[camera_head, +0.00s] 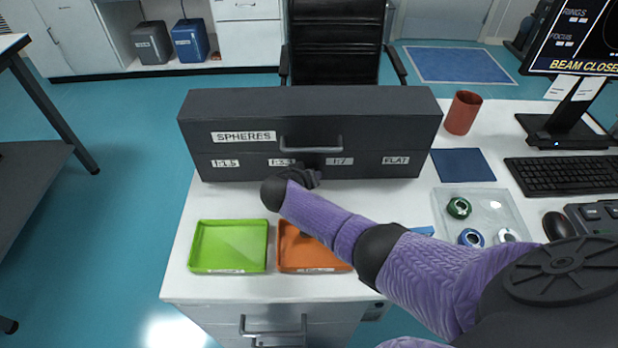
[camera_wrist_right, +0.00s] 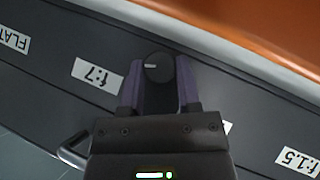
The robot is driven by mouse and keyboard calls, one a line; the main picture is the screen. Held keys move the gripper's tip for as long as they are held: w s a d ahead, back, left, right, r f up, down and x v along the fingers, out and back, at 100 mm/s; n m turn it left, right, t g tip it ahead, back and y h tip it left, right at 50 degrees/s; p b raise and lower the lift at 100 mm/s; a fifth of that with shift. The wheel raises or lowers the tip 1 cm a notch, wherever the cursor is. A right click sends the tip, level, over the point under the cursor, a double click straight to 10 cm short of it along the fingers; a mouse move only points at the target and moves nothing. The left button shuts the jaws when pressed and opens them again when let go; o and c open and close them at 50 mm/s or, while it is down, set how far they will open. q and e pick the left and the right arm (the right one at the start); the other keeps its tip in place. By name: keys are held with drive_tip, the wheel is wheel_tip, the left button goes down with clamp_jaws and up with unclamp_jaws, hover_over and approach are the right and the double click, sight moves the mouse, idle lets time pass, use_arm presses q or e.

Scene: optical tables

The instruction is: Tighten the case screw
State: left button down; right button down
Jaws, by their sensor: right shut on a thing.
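The case (camera_head: 320,108) is a long dark grey box at the back of the white table, with a handle, a SPHERES label and a row of smaller labels on its front. The case screw (camera_wrist_right: 158,66) is a round black knob with a white mark, on the case front beside the f:7 label in the right wrist view. My right gripper (camera_wrist_right: 158,82) is shut on it, with a purple finger on each side. In the head view my right gripper (camera_head: 308,178) is at the case's lower front, and my arm hides part of it. My left gripper is not in view.
A green tray (camera_head: 229,269) and an orange tray (camera_head: 315,267) lie in front of the case, the orange one partly under my arm. A red cup (camera_head: 463,112), a clear tray with ringed parts (camera_head: 490,205), a keyboard (camera_head: 565,175) and a monitor stand are at the right.

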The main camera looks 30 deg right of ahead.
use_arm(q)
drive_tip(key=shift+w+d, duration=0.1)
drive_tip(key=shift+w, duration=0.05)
use_arm(e)
drive_tip(key=shift+c, duration=1.6)
unclamp_jaws()
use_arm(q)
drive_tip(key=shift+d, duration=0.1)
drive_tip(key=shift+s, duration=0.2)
use_arm(e)
drive_tip(key=p+v, duration=0.3)
drive_tip(key=v, duration=0.2)
drive_tip(key=shift+w+r+p, duration=0.1)
drive_tip(key=shift+r+p, duration=0.25)
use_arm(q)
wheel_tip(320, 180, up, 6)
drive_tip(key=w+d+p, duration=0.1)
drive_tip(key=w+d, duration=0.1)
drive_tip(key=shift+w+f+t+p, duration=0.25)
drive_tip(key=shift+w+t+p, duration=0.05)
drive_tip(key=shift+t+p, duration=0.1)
use_arm(e)
drive_tip(key=v, duration=0.4)
drive_tip(key=shift+s+a, duration=0.3)
drive_tip(key=shift+f, duration=0.1)
